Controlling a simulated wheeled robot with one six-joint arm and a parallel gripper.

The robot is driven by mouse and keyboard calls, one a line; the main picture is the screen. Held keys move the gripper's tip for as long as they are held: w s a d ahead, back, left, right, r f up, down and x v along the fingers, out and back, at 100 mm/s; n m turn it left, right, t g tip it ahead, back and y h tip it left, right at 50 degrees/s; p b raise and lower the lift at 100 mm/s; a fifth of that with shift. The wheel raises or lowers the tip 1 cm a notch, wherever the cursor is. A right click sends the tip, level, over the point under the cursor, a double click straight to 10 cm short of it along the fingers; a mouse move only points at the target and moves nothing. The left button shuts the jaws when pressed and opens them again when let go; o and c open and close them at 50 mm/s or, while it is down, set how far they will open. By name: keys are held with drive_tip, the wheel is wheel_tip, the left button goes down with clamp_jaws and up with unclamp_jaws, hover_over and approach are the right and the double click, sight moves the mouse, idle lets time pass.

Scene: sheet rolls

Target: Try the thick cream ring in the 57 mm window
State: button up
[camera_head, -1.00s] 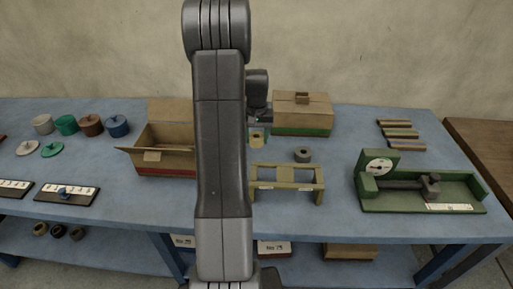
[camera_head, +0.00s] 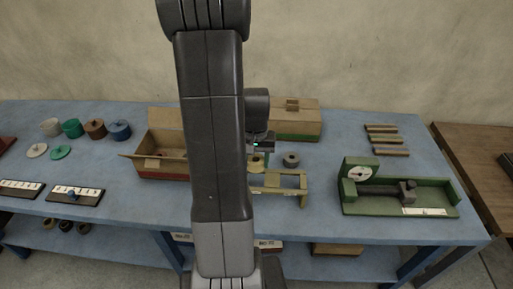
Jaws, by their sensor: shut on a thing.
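My gripper (camera_head: 259,153) is shut on the thick cream ring (camera_head: 256,163), just right of my arm link. The ring is at or just above the rear edge of the yellowish window stand (camera_head: 284,191); I cannot tell whether they touch. The stand's left part is hidden behind my arm. Its size labels are too small or hidden to read, so I cannot tell which window is 57 mm.
A grey ring (camera_head: 291,161) lies behind the stand. An open cardboard box (camera_head: 160,165) stands left and a closed one (camera_head: 296,122) at the back. A green gauge (camera_head: 400,197) stands right. Blue table (camera_head: 330,145) is clear between them.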

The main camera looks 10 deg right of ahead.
drive_tip(key=shift+f+b, duration=1.75)
drive_tip(key=shift+f, duration=0.65)
drive_tip(key=shift+f+b, duration=0.45)
drive_tip(key=shift+b, duration=0.15)
idle(0.3)
drive_tip(key=o, duration=1.6)
drive_tip(key=shift+c, duration=0.2)
drive_tip(key=shift+r+p, duration=2.6)
drive_tip(key=shift+r, duration=0.9)
wheel_tip(320, 180, down, 7)
drive_tip(key=b, duration=0.5)
drive_tip(key=shift+r, duration=0.1)
